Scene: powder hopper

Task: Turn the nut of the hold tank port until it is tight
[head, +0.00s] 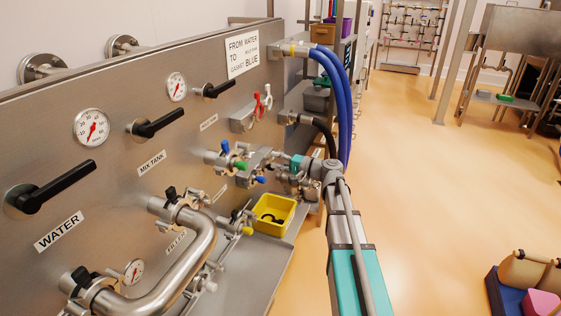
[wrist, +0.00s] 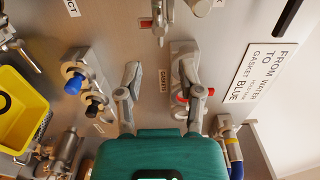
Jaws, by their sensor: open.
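My gripper (head: 262,158) reaches in from the right toward the steel panel in the head view. In the wrist view its two grey fingers (wrist: 160,88) stand wide apart with nothing between them. A port with a blue and a green wing nut (head: 225,152) shows beside the gripper in the head view. In the wrist view a blue-tipped fitting (wrist: 73,82) is left of the left finger, apart from it.
A curved steel pipe (head: 205,243) with black wing nuts projects at the front. A yellow bin (head: 272,214) sits on the ledge below; it also shows in the wrist view (wrist: 38,108). Blue hoses (head: 343,95) arch right of the panel. A rack with red and white clamps (head: 243,123) is above.

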